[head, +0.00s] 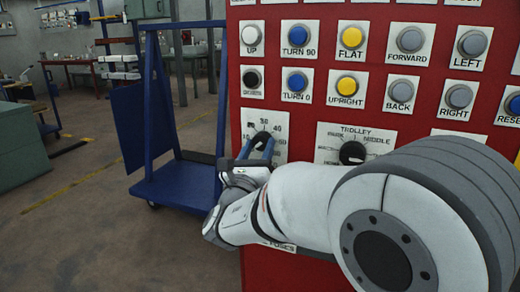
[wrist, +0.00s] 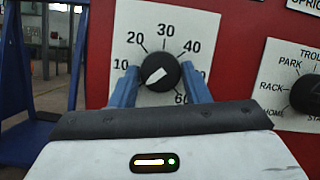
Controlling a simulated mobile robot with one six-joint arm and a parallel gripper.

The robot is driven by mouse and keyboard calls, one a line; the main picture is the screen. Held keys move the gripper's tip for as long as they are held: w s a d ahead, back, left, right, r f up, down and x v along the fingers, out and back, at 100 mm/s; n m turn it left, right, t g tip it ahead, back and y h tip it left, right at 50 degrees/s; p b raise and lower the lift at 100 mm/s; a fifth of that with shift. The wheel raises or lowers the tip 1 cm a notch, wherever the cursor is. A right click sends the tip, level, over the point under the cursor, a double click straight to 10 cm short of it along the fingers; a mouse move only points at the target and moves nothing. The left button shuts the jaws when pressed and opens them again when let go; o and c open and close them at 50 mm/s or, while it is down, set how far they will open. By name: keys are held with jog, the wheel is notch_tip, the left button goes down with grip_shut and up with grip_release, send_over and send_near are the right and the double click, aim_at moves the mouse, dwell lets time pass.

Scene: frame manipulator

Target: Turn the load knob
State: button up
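The load knob (wrist: 168,82) is a round black knob with a slanted white mark, on a white plate (wrist: 130,35) numbered around it from 10 to 60. Which end of the mark is the pointer, I cannot tell. My gripper (wrist: 160,75) has one blue finger on each side of the knob, with narrow gaps showing beside it. It looks open around the knob; contact is not clear. In the head view, my gripper (head: 257,144) is at the numbered plate (head: 277,121), and its fingers partly hide the knob.
The red panel (head: 310,120) carries rows of labelled buttons above. A black trolley knob (head: 352,153) is to the right of the load knob, close to my arm. A blue cart (head: 175,185) stands left of the panel, with open floor (head: 70,230) further left.

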jog(key=c, duration=0.5)
jog(key=shift+d, duration=0.1)
jog(key=shift+m, duration=0.3)
